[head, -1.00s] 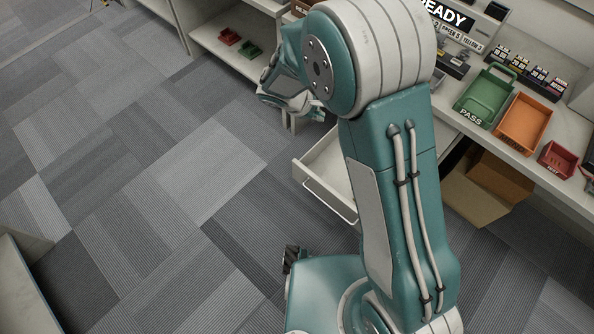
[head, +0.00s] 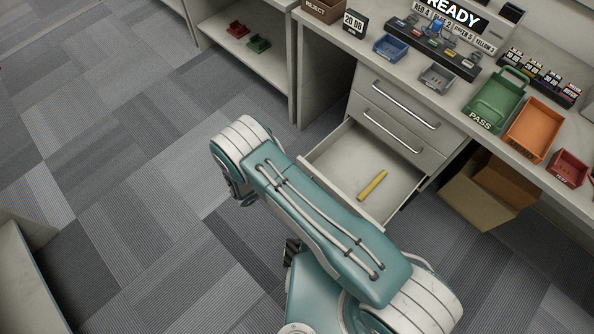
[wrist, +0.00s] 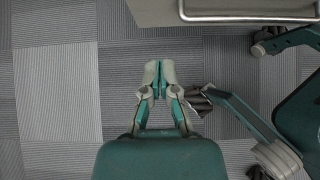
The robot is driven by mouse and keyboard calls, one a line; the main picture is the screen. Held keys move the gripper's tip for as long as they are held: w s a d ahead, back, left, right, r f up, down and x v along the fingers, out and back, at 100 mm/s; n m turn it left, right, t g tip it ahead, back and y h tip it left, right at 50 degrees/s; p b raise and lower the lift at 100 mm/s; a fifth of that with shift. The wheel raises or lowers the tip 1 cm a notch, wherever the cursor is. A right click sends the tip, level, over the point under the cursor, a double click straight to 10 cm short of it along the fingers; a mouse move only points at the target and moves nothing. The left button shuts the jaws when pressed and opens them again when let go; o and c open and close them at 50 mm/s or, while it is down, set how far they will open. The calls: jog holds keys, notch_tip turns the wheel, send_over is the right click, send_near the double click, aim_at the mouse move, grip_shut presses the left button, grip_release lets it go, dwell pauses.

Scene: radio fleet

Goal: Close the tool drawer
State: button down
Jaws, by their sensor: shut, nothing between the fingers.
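The tool drawer (head: 340,158) is the bottom drawer of the desk's drawer unit and stands pulled out in the head view. A yellow bar (head: 372,186) lies inside it. My arm covers part of its front edge. In the wrist view, the drawer (wrist: 155,12) shows at the top edge, with its metal handle (wrist: 245,18) at the upper right. My gripper (wrist: 159,70) is shut and empty, over the carpet and a little below the drawer in that picture, apart from it. In the head view, my arm hides the fingers.
Two shut drawers (head: 402,108) sit above the open one. A cardboard box (head: 478,200) stands under the desk to the right. The desk top holds a green tray (head: 497,98) and an orange tray (head: 533,130). Carpet (head: 130,180) on the left is clear.

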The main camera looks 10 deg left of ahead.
jog(key=w+d+r+x, duration=0.1)
jog(key=r+x, duration=0.1)
jog(key=x, duration=1)
jog(key=shift+w+d, duration=0.25)
jog(key=shift+w, duration=0.3)
jog(key=shift+f, duration=0.15)
